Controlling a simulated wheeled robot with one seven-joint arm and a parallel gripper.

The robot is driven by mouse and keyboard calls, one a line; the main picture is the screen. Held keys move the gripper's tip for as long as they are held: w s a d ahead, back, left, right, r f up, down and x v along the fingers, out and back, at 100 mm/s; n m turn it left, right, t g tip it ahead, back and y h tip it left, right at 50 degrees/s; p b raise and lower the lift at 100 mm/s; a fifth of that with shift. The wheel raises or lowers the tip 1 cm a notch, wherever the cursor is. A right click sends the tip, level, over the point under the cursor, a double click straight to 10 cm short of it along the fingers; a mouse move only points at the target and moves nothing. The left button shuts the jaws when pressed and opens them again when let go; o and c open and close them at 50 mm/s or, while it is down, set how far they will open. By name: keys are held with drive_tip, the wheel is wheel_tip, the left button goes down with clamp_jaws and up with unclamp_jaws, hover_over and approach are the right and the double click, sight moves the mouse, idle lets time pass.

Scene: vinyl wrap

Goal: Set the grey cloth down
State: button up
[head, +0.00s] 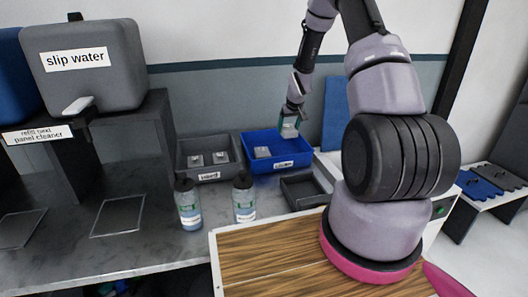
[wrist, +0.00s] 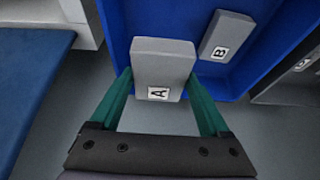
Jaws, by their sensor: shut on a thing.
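My gripper (head: 289,128) is shut on a grey block-like piece (wrist: 160,62) marked A, with one green finger on each side of it. It looks stiff and flat-faced; I cannot tell whether it is folded cloth. In the head view the gripper is raised at the back right of the blue bin (head: 292,164). In the wrist view the piece overlaps the edge of the blue bin (wrist: 118,22), and grey surface shows below it. A similar grey piece marked B (wrist: 227,35) lies inside the blue bin and also shows in the head view (head: 262,152).
A grey bin (head: 205,175) with two grey pieces stands left of the blue bin. A dark empty tray (head: 303,190) stands in front. Two bottles (head: 188,205) (head: 244,200) and a slip water tank (head: 85,75) are on the left. The counter's front left is mostly clear.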

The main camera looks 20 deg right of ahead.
hover_over(285, 153)
drive_tip(key=s, duration=0.1)
wheel_tip(285, 153, down, 6)
drive_tip(key=shift+d+r, duration=0.1)
drive_tip(key=shift+s+f, duration=0.1)
drive_tip(key=shift+f, duration=1.9)
drive_tip(key=o, duration=1.3)
drive_tip(key=shift+f, duration=0.15)
